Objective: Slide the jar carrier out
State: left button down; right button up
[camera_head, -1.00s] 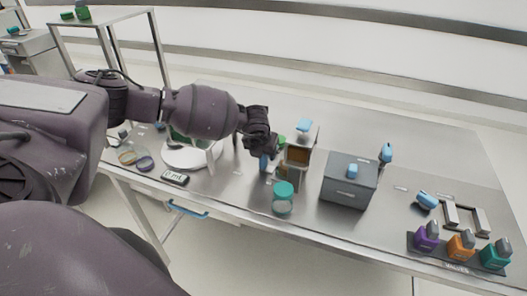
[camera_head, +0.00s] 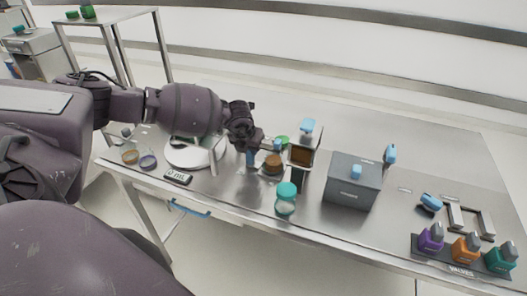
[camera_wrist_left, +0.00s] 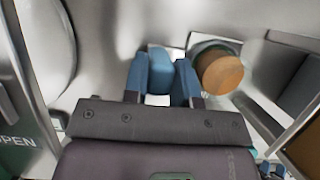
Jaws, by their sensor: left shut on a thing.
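My left gripper (camera_head: 250,155) is shut on the blue handle of the jar carrier. In the left wrist view the blue handle (camera_wrist_left: 160,72) sits between my two blue-padded fingertips (camera_wrist_left: 161,80). A round jar with a brown top (camera_head: 272,163) stands just right of the gripper, outside the upright housing (camera_head: 303,157); it also shows in the left wrist view (camera_wrist_left: 220,70). The carrier's base is mostly hidden by the gripper and jar. The housing has a brown interior and a blue-topped part (camera_head: 306,127) above it. My right gripper is not in view.
A teal-lidded jar (camera_head: 286,197) stands in front of the housing. A grey box (camera_head: 352,190) with a blue handle is to its right. A white round plate (camera_head: 188,155) lies left of the gripper.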

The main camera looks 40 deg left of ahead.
pick_arm(q)
jog(key=shift+s+a, duration=0.2)
jog(key=shift+a, duration=0.8)
jog(key=c, duration=0.9)
grip_release()
jog(key=shift+s+a, duration=0.1)
jog(key=v, duration=1)
jog(key=shift+s+r, duration=0.2)
jog(key=shift+r, duration=0.15)
